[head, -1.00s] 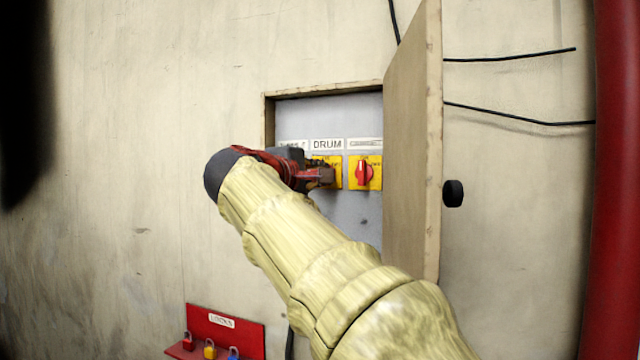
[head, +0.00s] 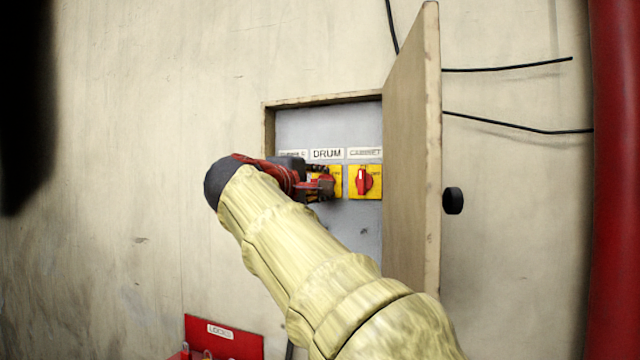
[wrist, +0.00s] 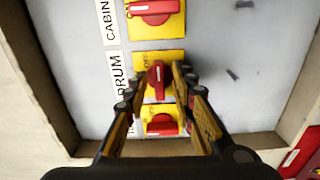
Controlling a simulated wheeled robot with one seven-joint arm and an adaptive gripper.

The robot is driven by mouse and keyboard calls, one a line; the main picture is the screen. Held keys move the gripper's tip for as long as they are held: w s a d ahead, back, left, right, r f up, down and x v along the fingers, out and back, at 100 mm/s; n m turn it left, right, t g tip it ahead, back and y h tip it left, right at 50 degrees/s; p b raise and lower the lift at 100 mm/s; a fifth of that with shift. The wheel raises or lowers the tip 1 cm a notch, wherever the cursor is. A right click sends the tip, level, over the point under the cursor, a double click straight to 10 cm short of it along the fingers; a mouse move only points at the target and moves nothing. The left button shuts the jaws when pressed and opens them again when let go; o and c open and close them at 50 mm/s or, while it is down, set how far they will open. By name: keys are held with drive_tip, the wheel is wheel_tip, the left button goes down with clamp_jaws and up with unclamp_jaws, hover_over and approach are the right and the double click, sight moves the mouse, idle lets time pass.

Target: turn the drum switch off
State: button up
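The drum switch is a yellow plate (wrist: 145,60) with a red knob (wrist: 157,80), beside the DRUM label (wrist: 121,76) in the wrist view. Its knob lies crosswise to the knobs of the two neighbouring switches. My gripper (wrist: 159,72) has one finger on each side of this knob, with narrow gaps visible, so it looks open around it. In the head view, my gripper (head: 322,184) is in front of the drum plate (head: 336,174) and hides much of it. The DRUM label (head: 327,154) is readable above.
The cabinet switch (head: 365,181) is close on the right; another switch (wrist: 160,122) sits on the other side, partly behind my fingers. The box door (head: 412,150) stands open at right. A red locks board (head: 222,338) hangs below left.

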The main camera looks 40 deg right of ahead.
idle(0.3)
drive_tip(key=v, duration=1.2)
idle(0.3)
drive_tip(key=w+a+f+y, duration=0.1)
drive_tip(key=a+f+y, duration=0.2)
drive_tip(key=f, duration=0.6)
drive_tip(key=w+a+f+y, duration=0.2)
drive_tip(key=a+f+y, duration=0.1)
drive_tip(key=f, duration=0.6)
drive_tip(key=w+a+f+y, duration=0.1)
drive_tip(key=a+f+y, duration=0.15)
drive_tip(key=f, duration=0.65)
drive_tip(key=s+a+f+m+y, duration=0.1)
drive_tip(key=s+a+f+y, duration=0.1)
drive_tip(key=s+f, duration=0.4)
drive_tip(key=s+a+f+m+y, duration=0.2)
drive_tip(key=s+a+f, duration=0.3)
drive_tip(key=f, duration=0.6)
drive_tip(key=s+a+f+m+g+y, duration=0.1)
drive_tip(key=s+a+f+y, duration=0.3)
drive_tip(key=s+f, duration=0.5)
drive_tip(key=shift+f, duration=0.3)
